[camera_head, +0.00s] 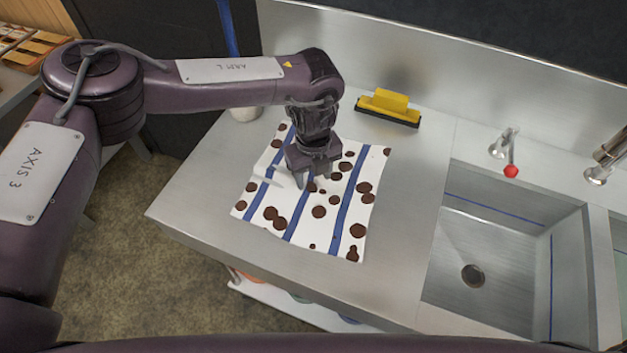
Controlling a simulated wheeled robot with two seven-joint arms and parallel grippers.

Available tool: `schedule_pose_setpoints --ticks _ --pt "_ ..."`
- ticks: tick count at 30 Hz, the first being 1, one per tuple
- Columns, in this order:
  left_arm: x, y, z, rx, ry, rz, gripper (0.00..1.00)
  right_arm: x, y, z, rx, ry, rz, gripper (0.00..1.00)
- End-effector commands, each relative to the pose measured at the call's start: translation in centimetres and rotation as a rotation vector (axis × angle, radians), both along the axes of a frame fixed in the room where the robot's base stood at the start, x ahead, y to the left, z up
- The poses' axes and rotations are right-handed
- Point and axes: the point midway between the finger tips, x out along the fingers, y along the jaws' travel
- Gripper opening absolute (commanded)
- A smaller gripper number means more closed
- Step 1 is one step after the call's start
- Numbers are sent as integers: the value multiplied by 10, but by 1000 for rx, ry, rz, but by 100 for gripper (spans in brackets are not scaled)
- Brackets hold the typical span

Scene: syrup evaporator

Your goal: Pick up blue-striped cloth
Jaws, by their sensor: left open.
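The blue-striped cloth (319,211) lies spread flat on the steel counter. It is white with several blue stripes and many dark brown spots. My left gripper (305,184) points down over the upper middle of the cloth, with its jaws open. Its fingertips are at or just above the cloth; I cannot tell whether they touch it. The gripper and wrist hide part of the cloth's upper middle. My right gripper is not in view.
A yellow and black brush or squeegee (388,108) stands at the back of the counter (190,205). A sink (500,255) with a red-tipped tap (510,168) is to the right. A pale round container (245,113) sits behind my left forearm. Counter space left of the cloth is clear.

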Motion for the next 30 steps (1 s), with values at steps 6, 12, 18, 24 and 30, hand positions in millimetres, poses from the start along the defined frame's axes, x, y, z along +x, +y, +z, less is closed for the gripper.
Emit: schedule_pose_setpoints --ticks 6,12,18,24,30 --pt "-1 1 -2 2 3 -1 35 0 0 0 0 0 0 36" --pt "-1 1 -2 2 3 -1 22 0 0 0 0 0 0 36" --pt "-1 1 -3 2 3 -1 8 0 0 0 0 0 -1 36" --pt "-1 1 -3 2 3 -1 0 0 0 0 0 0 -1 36" --pt "-1 1 -2 3 4 -1 0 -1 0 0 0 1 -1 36"
